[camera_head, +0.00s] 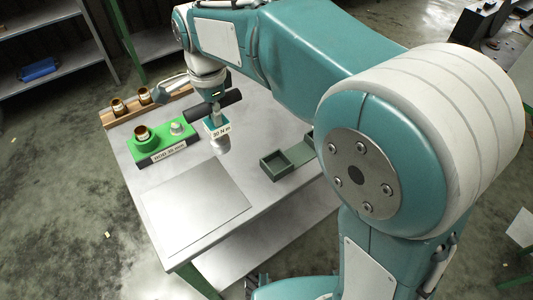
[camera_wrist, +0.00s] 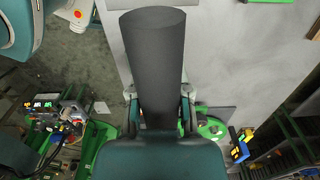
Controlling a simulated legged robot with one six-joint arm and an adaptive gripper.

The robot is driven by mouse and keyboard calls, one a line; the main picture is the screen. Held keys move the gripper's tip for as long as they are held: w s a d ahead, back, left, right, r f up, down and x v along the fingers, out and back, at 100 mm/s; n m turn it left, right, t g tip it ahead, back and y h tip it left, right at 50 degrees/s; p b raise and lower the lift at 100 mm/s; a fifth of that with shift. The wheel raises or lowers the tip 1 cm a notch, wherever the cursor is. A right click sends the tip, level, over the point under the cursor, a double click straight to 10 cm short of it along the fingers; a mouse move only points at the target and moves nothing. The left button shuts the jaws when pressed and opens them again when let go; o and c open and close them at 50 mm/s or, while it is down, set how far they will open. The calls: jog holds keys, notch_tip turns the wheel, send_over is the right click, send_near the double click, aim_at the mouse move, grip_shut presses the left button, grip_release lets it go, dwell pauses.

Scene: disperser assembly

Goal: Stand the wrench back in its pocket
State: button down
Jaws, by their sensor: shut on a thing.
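My gripper (camera_head: 208,92) is shut on the wrench, at the back of the table. The wrench's dark cylindrical handle (camera_head: 228,99) lies across the jaws in the head view. In the wrist view the dark handle (camera_wrist: 155,60) fills the middle of the picture. A grey shaft goes down from the gripper toward a small teal block (camera_head: 216,122) with a white "30 N m" label. I cannot tell whether this block is the pocket or part of the wrench, or whether it touches the table. The wrench's lower end is hidden.
A green fixture (camera_head: 148,142) labelled "ROD 30 N m" holds a brass cup and a pale knob. A wooden rack (camera_head: 126,115) with brass cups stands behind it. A dark green tray (camera_head: 283,163) is at right. A flat grey plate (camera_head: 195,215) covers the table's front; nothing stands on it.

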jog(key=w+d+f, duration=0.1)
jog(key=d+f, duration=1.1)
jog(key=d, duration=0.2)
jog(key=shift+w+d, duration=0.35)
jog(key=shift+d, duration=0.05)
jog(key=c, duration=1.4)
grip_release()
jog(key=shift+w+a+f, duration=0.2)
jog(key=shift+a+f, duration=0.2)
jog(key=c, duration=0.6)
grip_release()
jog(key=shift+a, duration=0.2)
jog(key=shift+o, duration=0.2)
notch_tip(320, 180, up, 12)
jog(key=shift+w+d+r, duration=0.2)
jog(key=shift+w+d, duration=0.05)
jog(key=shift+d, duration=0.15)
